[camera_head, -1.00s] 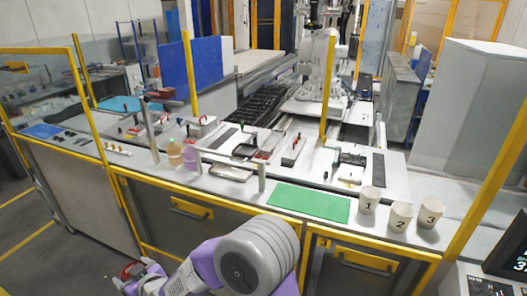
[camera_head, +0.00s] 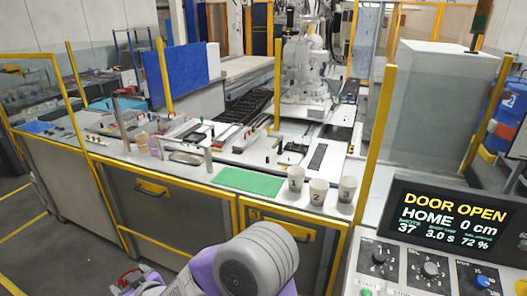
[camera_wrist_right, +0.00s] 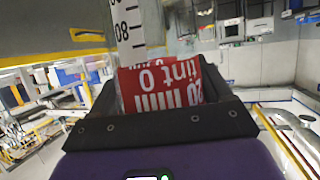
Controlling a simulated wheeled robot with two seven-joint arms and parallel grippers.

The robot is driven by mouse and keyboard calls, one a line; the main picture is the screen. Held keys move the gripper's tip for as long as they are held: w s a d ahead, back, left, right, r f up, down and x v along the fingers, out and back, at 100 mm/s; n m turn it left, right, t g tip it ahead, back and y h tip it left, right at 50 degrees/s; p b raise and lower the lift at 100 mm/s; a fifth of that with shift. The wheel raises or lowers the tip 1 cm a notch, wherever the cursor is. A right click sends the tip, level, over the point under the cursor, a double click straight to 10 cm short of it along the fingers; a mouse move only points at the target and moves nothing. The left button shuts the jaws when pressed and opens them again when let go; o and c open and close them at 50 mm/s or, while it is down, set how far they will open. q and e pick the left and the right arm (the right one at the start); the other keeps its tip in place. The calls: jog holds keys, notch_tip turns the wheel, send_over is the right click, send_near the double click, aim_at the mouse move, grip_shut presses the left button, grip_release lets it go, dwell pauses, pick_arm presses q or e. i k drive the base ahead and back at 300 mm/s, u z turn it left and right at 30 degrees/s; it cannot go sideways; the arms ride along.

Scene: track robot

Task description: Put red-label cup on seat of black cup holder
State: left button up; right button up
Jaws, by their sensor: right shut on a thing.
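My right gripper (camera_head: 128,284) is at the bottom edge of the head view, low in front of the counter. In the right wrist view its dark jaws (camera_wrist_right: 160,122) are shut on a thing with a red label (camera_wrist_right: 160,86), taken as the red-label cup. The label carries white lettering that reads upside down. A bit of red (camera_head: 132,277) shows at the gripper in the head view, but the cup's shape is not clear. I cannot pick out the black cup holder for certain. My left gripper is not in view.
A yellow post (camera_head: 372,150) and a control panel (camera_head: 440,240) reading DOOR OPEN stand at right. Floor is free at lower left.

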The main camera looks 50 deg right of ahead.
aim_at(296, 147)
jog(key=k, duration=0.1)
jog(key=z, duration=1.1)
